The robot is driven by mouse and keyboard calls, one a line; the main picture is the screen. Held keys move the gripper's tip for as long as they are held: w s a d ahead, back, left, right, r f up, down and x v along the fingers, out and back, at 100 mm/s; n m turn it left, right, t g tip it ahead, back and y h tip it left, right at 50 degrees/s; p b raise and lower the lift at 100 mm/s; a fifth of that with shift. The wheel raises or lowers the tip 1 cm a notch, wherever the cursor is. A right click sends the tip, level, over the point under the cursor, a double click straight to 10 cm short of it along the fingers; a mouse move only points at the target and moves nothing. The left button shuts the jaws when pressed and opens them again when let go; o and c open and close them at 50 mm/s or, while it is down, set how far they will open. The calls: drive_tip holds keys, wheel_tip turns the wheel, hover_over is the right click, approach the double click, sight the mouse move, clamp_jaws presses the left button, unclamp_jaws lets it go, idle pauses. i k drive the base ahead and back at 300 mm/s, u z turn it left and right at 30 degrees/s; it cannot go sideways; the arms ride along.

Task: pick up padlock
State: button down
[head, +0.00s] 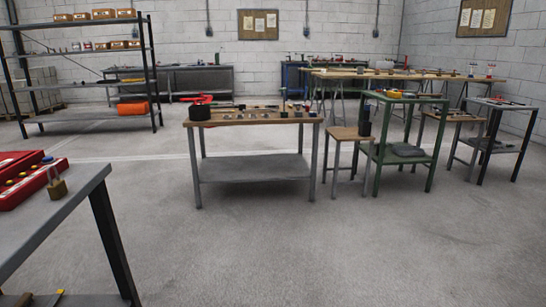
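A small padlock (57,188) with a brass-coloured body stands on the grey table (62,212) at the left edge of the head view. Its pale shackle points up. It is close to the front right corner of a red case (22,182) that holds several small items. I cannot tell whether the padlock touches the case. My gripper is not in view.
A wooden-topped workbench (254,119) with small parts stands mid-room. A wooden stool (350,133) and a green-framed table (405,98) stand right of it. Shelving (85,120) is at the back left. The grey floor (300,245) in front is clear.

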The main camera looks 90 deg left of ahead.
sight(56, 189)
drive_tip(key=u, duration=2.7)
drive_tip(key=i, duration=1.35)
drive_tip(key=u, duration=2.75)
